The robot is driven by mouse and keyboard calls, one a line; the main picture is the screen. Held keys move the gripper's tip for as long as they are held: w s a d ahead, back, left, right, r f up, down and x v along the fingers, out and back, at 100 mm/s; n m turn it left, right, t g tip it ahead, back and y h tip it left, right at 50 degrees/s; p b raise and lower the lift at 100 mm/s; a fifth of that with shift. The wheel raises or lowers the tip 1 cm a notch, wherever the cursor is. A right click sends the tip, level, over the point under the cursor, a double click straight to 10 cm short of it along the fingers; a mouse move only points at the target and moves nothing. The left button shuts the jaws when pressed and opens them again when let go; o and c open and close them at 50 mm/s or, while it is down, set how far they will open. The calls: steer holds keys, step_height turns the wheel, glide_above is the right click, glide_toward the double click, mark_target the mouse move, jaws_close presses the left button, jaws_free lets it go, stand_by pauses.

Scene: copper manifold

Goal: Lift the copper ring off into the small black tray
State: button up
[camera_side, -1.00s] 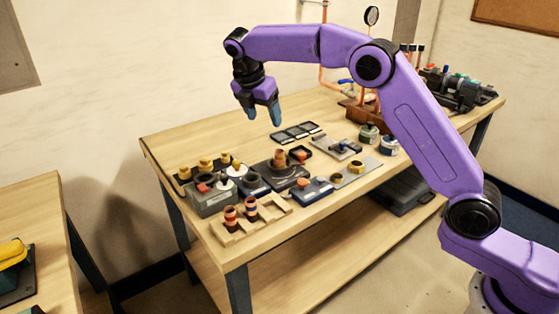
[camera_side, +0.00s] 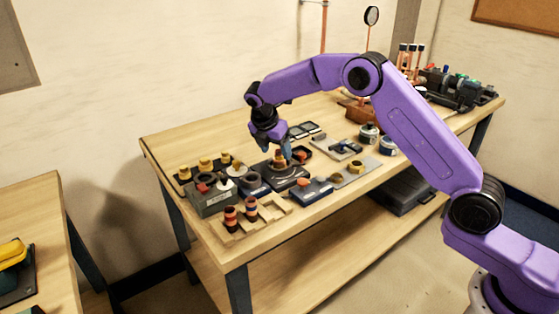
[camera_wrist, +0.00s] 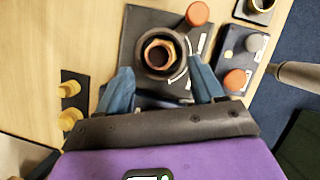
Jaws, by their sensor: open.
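The copper ring (camera_wrist: 160,52) sits upright in a dark round seat on a black plate (camera_wrist: 135,22) in the wrist view. In the side view, the copper ring (camera_side: 279,156) is partly hidden by my fingers. My gripper (camera_wrist: 160,84) is open, with one blue finger on each side of the ring's line and nothing between them. In the side view, my gripper (camera_side: 284,149) hangs low at the ring. I cannot tell whether the fingers touch it. A small black tray (camera_side: 303,130) with compartments lies behind the ring. A dark dish with an orange piece stands beside it.
A blue block (camera_side: 311,188) with knobs stands at the front right of the ring. Yellow pieces (camera_side: 205,164) stand in a rack at left. A wooden rack (camera_side: 252,220) with banded cylinders is at the front. Copper pipework stands at the back right.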

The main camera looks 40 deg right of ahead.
mark_target(277, 154)
steer(key=x, duration=0.3)
steer(key=shift+f, duration=0.1)
steer(key=c, duration=1.1)
